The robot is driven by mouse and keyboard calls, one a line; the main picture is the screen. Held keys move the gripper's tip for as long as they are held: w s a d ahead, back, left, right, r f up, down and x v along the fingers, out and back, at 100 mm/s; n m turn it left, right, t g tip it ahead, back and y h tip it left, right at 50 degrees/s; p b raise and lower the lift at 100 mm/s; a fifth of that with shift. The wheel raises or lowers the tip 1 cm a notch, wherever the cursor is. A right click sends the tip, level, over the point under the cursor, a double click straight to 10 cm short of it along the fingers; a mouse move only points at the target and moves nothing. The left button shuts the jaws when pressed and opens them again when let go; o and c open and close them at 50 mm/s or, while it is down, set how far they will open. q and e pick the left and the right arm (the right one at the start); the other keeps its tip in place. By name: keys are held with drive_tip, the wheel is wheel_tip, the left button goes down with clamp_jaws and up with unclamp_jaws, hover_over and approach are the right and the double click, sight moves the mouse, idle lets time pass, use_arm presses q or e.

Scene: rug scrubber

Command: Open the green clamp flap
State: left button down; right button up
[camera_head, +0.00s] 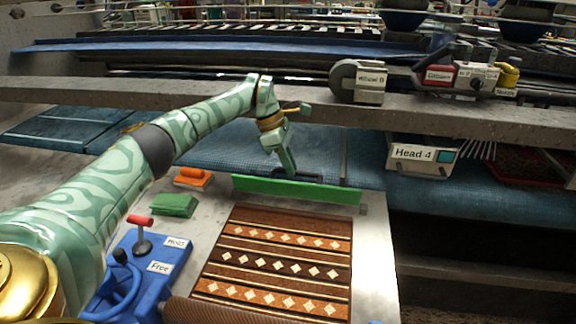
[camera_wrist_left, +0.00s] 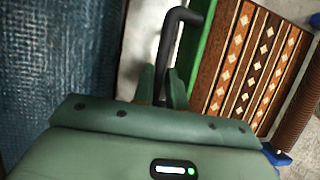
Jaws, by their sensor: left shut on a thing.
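The green clamp flap (camera_head: 300,189) is a long green bar at the far edge of a patterned brown rug (camera_head: 270,262). In the left wrist view the flap (camera_wrist_left: 214,42) runs along the rug's edge (camera_wrist_left: 250,70). A dark bent handle (camera_head: 312,177) stands at the flap; its hooked end (camera_wrist_left: 180,15) shows in the left wrist view. My left gripper (camera_head: 289,170) reaches down to the flap and is shut on this handle (camera_wrist_left: 163,88). The gripper partly hides where the handle meets the flap. My right gripper is out of view.
A green brush (camera_head: 174,205) and an orange brush (camera_head: 193,178) lie left of the rug. A blue control panel (camera_head: 150,260) with a red-topped lever and Hold and Free labels is at the lower left. A grey beam (camera_head: 230,103) with labelled devices crosses behind.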

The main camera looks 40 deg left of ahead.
use_arm(q)
drive_tip(key=shift+w+a+f, duration=0.2)
drive_tip(key=shift+w+f, duration=0.05)
drive_tip(key=shift+w, duration=0.2)
idle(0.3)
drive_tip(key=c, duration=1.4)
unclamp_jaws()
drive_tip(key=shift+r, duration=0.1)
drive_tip(key=p+v, duration=0.2)
drive_tip(key=v, duration=1.4)
drive_tip(key=shift+a, duration=0.15)
